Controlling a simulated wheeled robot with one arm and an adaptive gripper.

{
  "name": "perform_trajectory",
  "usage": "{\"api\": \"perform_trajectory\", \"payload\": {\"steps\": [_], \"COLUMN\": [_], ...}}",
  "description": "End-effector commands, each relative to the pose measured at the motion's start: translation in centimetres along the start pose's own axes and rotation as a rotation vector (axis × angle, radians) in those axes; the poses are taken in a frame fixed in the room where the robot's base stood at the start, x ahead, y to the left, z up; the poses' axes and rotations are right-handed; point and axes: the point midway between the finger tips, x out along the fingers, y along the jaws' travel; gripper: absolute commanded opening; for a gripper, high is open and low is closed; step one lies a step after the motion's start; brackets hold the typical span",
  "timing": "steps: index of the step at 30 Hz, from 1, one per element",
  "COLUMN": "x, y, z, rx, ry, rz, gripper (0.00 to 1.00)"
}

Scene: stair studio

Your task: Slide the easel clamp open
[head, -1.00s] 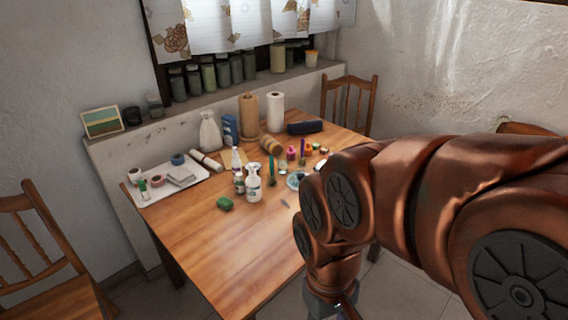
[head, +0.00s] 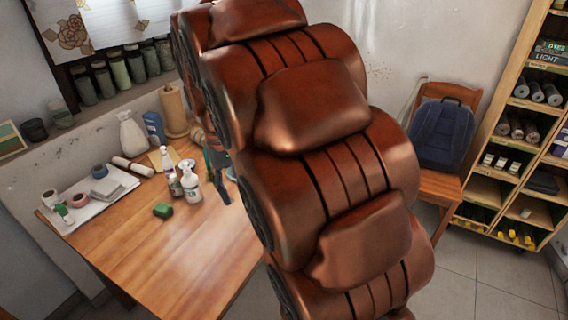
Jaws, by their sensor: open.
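No easel or easel clamp shows in the head view. My copper-coloured arm fills the middle of the view. Only a small part of my gripper (head: 222,172) seems to show, as dark grey-blue finger shapes at the arm's left edge, over the table's far right part. The rest of it is hidden behind the arm. I see nothing held in it.
A chair with a blue backpack (head: 443,133) and a wooden shelf unit (head: 490,187) stand at the right. Tiled floor is clear before them.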

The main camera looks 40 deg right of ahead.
Motion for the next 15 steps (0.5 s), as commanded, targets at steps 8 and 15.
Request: {"api": "perform_trajectory", "payload": {"steps": [8, 15], "x": [-0.1, 1.1], "y": [4.2, 8.4], "z": [-8.6, -14.9], "rx": [0.078, 0.126], "ry": [0.016, 0.024], "rz": [0.014, 0.018], "gripper": [0.44, 0.44]}}
